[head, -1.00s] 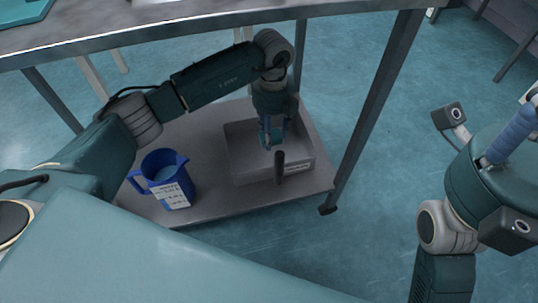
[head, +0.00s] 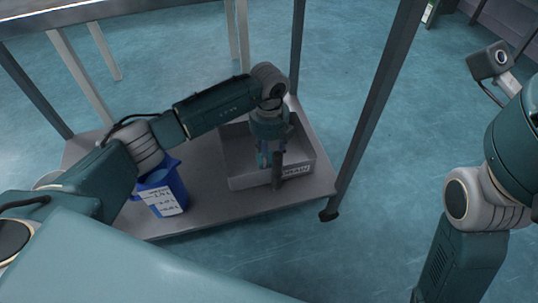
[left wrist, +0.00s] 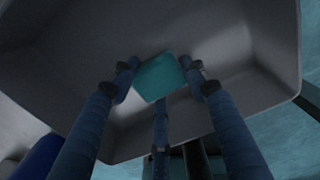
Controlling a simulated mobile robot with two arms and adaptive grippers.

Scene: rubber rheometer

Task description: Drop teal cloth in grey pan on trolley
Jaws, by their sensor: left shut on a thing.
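The grey pan (head: 305,152) stands on the lower shelf (head: 213,198) of the trolley. My left gripper (head: 268,160) points down into the pan in the head view. In the left wrist view, the gripper (left wrist: 160,82) is shut on the teal cloth (left wrist: 159,76), which shows as a small piece between the fingertips. The pan's grey walls (left wrist: 262,40) surround it there. I cannot tell whether the cloth touches the pan floor. In the head view the cloth is hard to tell from the fingers. My right arm shows at the right edge, but its fingers are out of the picture.
A blue jug (head: 163,190) with a white label stands on the shelf left of the pan, partly behind my left arm. The trolley's legs (head: 375,105) and top (head: 120,12) frame the space above the shelf.

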